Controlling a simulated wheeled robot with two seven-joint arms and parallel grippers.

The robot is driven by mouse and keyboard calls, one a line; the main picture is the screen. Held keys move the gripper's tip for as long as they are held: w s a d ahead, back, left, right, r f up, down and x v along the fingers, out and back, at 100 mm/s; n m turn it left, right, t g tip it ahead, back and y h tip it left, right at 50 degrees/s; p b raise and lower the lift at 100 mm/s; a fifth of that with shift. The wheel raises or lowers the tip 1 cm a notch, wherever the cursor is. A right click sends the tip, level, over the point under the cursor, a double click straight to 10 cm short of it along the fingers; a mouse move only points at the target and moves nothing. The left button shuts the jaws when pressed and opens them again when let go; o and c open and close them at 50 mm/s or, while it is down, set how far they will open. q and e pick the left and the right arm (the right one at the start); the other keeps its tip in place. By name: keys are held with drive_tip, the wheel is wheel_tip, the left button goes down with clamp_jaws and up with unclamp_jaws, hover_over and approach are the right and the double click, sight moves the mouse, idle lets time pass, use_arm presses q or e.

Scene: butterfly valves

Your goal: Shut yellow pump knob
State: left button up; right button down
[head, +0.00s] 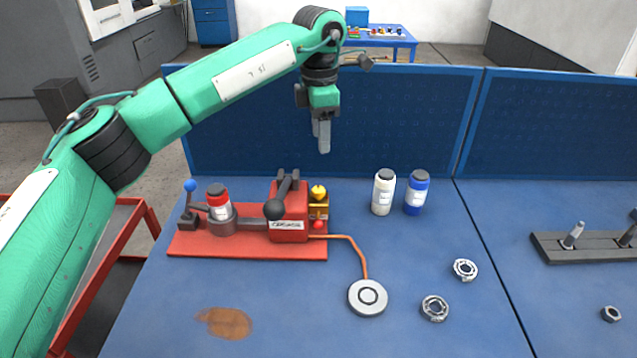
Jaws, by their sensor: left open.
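The yellow pump knob (318,193) sits at the right end of a red pump (289,212), above a small red knob (318,224). The pump stands on a red base plate (247,253) on the blue bench. My left gripper (324,146) hangs above and behind the yellow knob, pointing down. It is empty and touches nothing. Its fingers overlap in this view, so the gap between them is hard to see. The knob's exact turn is too small to tell. My right gripper is out of view.
A black-ball lever (273,209) and a blue-ball lever (190,186) rise from the pump assembly. An orange hose runs to a grey disc (367,297). White (383,192) and blue (416,193) bottles stand right of the pump. A blue panel (400,115) closes the bench's back.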

sight(318, 189)
use_arm(q)
drive_tip(key=f+p, duration=0.1)
drive_tip(key=f, duration=0.7)
drive_tip(key=f+p, duration=0.1)
drive_tip(key=f, duration=0.3)
drive_tip(key=shift+a+f+p, duration=0.25)
drive_tip(key=shift+p, duration=0.05)
drive_tip(key=shift+f, duration=0.5)
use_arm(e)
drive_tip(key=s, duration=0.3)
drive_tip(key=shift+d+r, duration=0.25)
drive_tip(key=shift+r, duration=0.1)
use_arm(q)
drive_tip(key=c, duration=1)
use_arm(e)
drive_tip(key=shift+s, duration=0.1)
